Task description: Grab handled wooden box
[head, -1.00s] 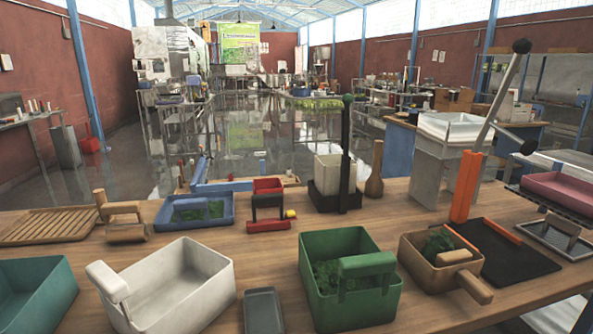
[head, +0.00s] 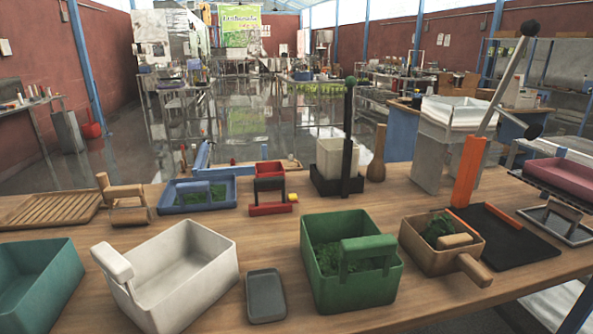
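The handled wooden box (head: 425,257) stands upright on the wooden table at the right of the front row. It is a small brown open box with green leafy stuff inside. A light wooden block (head: 454,241) lies across its inside. Its thick round handle (head: 474,271) points to the lower right, toward the front edge of the table. My gripper is not in view.
A green box (head: 345,284) stands just left of the wooden box. A black mat (head: 507,244) with an orange post (head: 468,172) and tall lever lies to its right. A grey tray (head: 266,297) and white box (head: 168,276) stand farther left. Bare tabletop (head: 420,312) lies in front.

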